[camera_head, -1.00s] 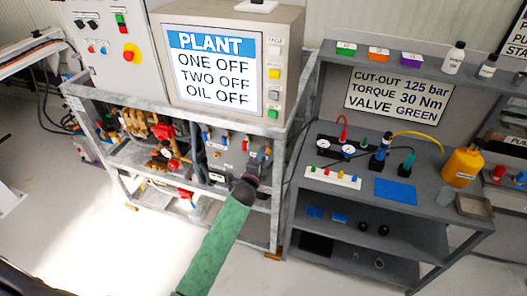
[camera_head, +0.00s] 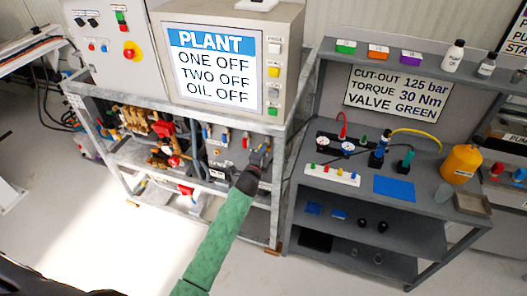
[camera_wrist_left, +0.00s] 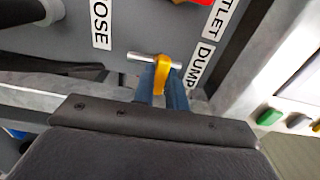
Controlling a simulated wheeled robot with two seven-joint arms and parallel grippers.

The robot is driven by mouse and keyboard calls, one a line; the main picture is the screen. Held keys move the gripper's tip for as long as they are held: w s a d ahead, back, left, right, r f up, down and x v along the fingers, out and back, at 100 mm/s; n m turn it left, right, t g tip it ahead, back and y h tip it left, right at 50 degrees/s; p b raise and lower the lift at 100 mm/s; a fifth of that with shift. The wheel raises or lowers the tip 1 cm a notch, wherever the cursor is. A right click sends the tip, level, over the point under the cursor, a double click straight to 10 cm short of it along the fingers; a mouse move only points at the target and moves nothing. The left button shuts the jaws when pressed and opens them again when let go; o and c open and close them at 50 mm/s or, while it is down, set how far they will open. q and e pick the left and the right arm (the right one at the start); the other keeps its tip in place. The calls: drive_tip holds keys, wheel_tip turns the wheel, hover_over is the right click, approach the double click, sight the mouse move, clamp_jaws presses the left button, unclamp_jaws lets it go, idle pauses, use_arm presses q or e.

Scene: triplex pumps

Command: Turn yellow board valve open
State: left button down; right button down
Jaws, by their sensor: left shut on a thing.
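In the left wrist view, the yellow valve handle (camera_wrist_left: 161,72) sits on a silver cross pipe on the grey board, beside a label reading DUMP (camera_wrist_left: 202,68). My left gripper (camera_wrist_left: 161,92) has its blue fingers on either side of this handle and is shut on it. In the head view, my left arm reaches up from the bottom and the left gripper (camera_head: 261,157) is at the right end of the valve board (camera_head: 217,160), below the screen. The handle is too small to make out there. My right gripper is not in view.
The screen (camera_head: 213,70) reads PLANT, ONE OFF, TWO OFF, OIL OFF. A metal frame (camera_head: 277,190) borders the board close to my gripper's right. The floor in front is clear.

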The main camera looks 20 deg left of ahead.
use_arm(q)
drive_tip(key=shift+n, duration=0.3)
drive_tip(key=shift+n+b, duration=1.65)
drive_tip(key=shift+n, duration=7.15)
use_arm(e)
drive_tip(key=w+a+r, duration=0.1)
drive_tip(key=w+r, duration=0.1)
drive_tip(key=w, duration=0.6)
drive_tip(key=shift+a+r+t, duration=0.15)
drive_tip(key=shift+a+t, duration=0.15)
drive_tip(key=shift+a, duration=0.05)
